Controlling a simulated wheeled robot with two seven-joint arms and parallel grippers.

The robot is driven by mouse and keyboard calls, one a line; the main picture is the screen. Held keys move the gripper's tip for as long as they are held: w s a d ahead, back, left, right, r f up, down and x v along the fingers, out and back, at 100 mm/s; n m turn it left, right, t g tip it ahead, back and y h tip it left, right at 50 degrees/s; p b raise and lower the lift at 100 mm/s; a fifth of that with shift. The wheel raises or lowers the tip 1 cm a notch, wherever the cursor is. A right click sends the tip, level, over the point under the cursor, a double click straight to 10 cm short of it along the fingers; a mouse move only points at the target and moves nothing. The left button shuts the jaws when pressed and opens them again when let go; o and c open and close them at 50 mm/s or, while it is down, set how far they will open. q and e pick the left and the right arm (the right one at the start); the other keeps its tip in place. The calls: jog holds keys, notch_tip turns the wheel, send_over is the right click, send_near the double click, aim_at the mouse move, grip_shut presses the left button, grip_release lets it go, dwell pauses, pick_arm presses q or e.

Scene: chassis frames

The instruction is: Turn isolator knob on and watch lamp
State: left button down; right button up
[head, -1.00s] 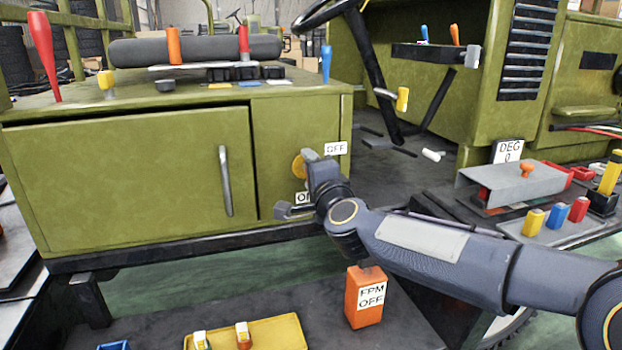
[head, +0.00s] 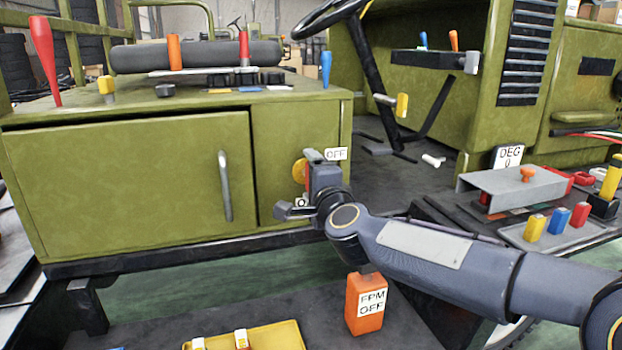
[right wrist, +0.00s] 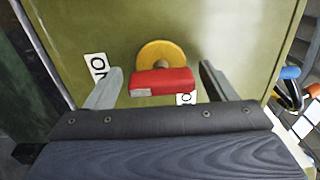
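The isolator knob (right wrist: 162,82) is a red bar handle on a yellow disc, on the green cabinet's front panel. In the head view its yellow disc (head: 299,171) shows beside my right gripper (head: 299,184), which hides part of it. In the right wrist view the fingers of my right gripper (right wrist: 160,78) are apart, one on each side of the red handle, with gaps on both sides. An ON label (right wrist: 97,66) is at the left; another label (right wrist: 186,98) is partly hidden. In the head view the OFF label (head: 336,154) is upper right of the knob. I cannot identify a lamp. My left gripper is out of view.
The cabinet door handle (head: 225,185) is left of the knob. An orange FPM OFF box (head: 365,304) stands below my right arm. A yellow tray (head: 270,337) is at the front. A grey bracket (head: 512,185) and coloured blocks stand at the right.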

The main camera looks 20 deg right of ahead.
jog(key=s+p, duration=0.1)
jog(key=s, duration=0.7)
jog(key=shift+d, duration=0.15)
dwell(0.4)
jog(key=s+d+f+n+g+y, duration=0.2)
jog(key=s+f+n+g, duration=0.5)
jog(key=s+f, duration=0.55)
jog(key=s+d+f+n+g+y, duration=0.1)
jog(key=s+f+n+g, duration=0.4)
jog(key=s+f+n, duration=0.75)
jog(key=s+r+m+p, duration=0.3)
jog(key=r+p, duration=2.9)
jog(key=r, duration=0.2)
jog(key=shift+s+p, duration=0.15)
jog(key=shift+p, duration=0.15)
jog(key=shift+d+r, duration=0.1)
